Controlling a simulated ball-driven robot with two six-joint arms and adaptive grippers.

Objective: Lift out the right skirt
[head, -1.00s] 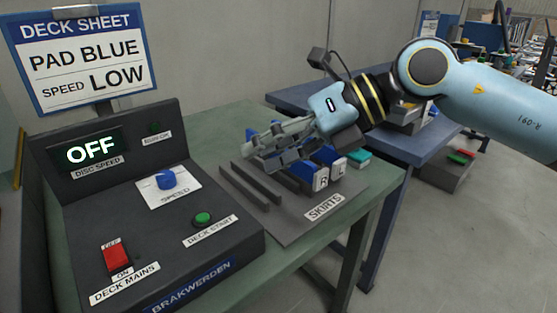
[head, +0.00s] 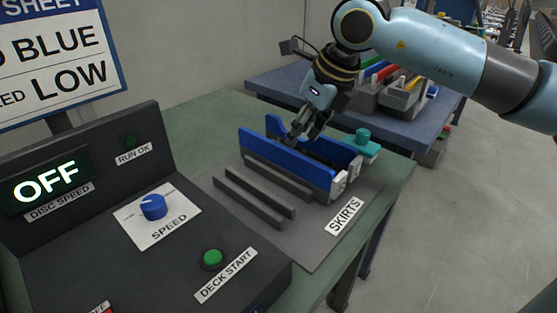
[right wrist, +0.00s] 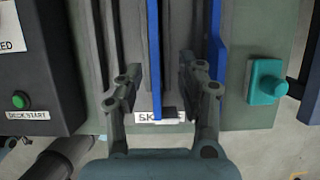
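Two long blue skirts stand on edge side by side in the grey rack (head: 318,248) marked SKIRTS. The nearer skirt (head: 285,166), whose end tag read R a second ago, is the right skirt; its tag is too small to read now. The farther skirt (head: 343,157) is partly hidden by my right gripper (head: 297,136), which is over the skirts. In the right wrist view my right gripper (right wrist: 161,72) is open and empty. The right skirt (right wrist: 154,45) runs between its fingers; the other skirt (right wrist: 214,35) passes by the right-hand finger. My left gripper is not in view.
The dark control panel (head: 110,235) stands left of the rack, its display reading OFF. A teal object (head: 362,142) sits beyond the skirts. A blue table (head: 405,130) with coloured parts stands behind. Two empty grey rails (head: 250,198) lie nearer the panel.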

